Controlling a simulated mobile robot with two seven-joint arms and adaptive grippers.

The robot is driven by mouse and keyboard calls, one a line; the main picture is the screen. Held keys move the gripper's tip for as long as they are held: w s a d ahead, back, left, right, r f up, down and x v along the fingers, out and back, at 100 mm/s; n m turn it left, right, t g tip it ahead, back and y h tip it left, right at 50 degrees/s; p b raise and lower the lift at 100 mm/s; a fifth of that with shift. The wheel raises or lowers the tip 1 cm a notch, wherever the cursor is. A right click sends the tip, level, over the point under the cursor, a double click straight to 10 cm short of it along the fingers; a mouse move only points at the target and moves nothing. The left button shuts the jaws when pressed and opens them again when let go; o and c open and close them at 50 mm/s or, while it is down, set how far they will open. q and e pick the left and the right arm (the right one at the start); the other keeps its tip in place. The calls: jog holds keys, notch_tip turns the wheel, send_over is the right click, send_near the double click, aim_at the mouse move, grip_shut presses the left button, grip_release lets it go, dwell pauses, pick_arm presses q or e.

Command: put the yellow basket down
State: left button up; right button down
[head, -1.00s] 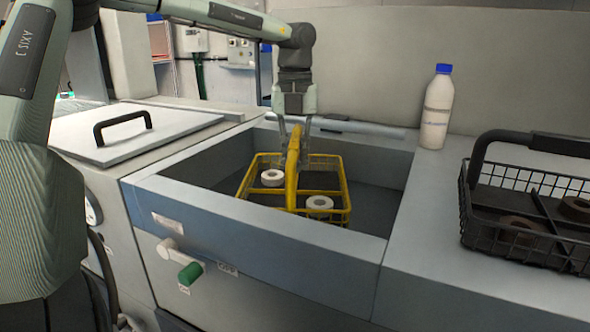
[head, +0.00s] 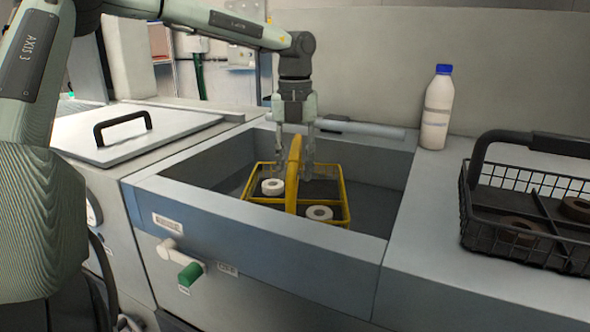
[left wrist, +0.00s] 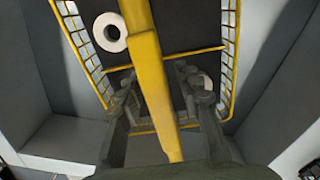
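The yellow basket (head: 347,203) is inside the sunken basin (head: 378,192), upright, its lower front hidden behind the basin's front wall. Two white rolls, a left one (head: 272,187) and a right one (head: 319,212), lie in its compartments. My left gripper (head: 294,175) points down over the basket with its fingers on either side of the yellow handle (head: 293,185). In the left wrist view the fingers (left wrist: 160,88) are spread, with gaps between them and the handle (left wrist: 148,70). My right gripper is not in view.
A white bottle with a blue cap (head: 437,108) stands on the counter at the right. A black wire basket (head: 480,222) holding brown rings is further right. A lid with a black handle (head: 123,127) is left of the basin. A green-tipped lever (head: 190,273) sticks out in front.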

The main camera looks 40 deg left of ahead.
pick_arm(q)
notch_tip(320, 180, up, 11)
jog(key=shift+r, duration=0.2)
